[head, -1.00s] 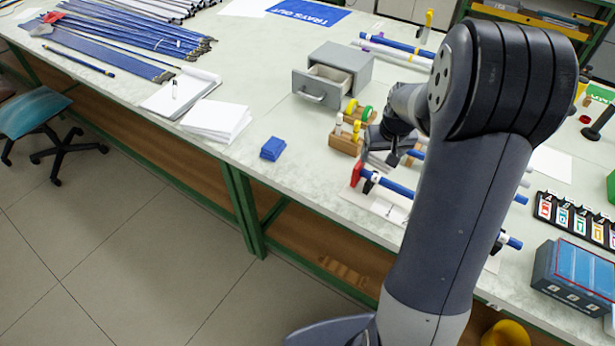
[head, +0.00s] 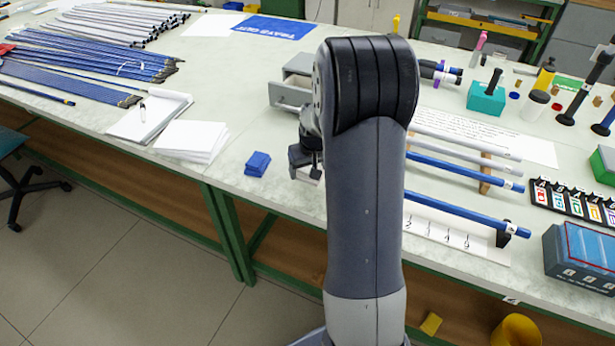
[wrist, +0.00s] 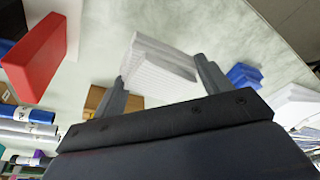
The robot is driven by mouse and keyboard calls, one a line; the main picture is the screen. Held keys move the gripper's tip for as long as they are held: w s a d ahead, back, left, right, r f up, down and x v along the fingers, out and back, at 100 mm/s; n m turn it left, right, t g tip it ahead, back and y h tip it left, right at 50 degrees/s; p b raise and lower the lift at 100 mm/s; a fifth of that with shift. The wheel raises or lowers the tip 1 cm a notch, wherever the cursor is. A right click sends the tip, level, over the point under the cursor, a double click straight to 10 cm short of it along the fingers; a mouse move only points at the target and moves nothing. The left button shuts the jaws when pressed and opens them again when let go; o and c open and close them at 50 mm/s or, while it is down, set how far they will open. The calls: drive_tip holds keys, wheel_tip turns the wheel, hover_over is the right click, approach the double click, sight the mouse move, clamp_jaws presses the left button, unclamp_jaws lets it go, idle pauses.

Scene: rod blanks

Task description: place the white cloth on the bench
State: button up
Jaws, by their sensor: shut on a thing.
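The white cloth (wrist: 158,68) is a thick folded pad with layered edges. In the wrist view it sits between the two fingers of my gripper (wrist: 162,82), which is shut on it. In the head view my gripper (head: 306,165) is over the pale bench (head: 235,196), just right of a folded blue cloth (head: 257,163). A little of the white cloth (head: 310,175) shows below the gripper there; my arm hides the rest. I cannot tell whether the cloth touches the bench. The blue cloth also shows in the wrist view (wrist: 244,76), apart from the white one.
A white stack (head: 190,141) and an open notebook (head: 150,115) lie left of the blue cloth. A grey drawer box (head: 291,93) stands behind my gripper. Blue rods (head: 468,212) lie right of my arm. A red block (wrist: 36,57) shows in the wrist view. Bare bench lies around the blue cloth.

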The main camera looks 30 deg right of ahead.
drive_tip(key=shift+f, duration=1.65)
drive_tip(key=shift+f, duration=0.25)
drive_tip(key=o, duration=0.9)
drive_tip(key=shift+r, duration=0.1)
drive_tip(key=shift+o, duration=0.2)
drive_tip(key=shift+r, duration=0.45)
drive_tip(key=v, duration=1.1)
drive_tip(key=shift+r, duration=0.2)
drive_tip(key=shift+s, duration=0.15)
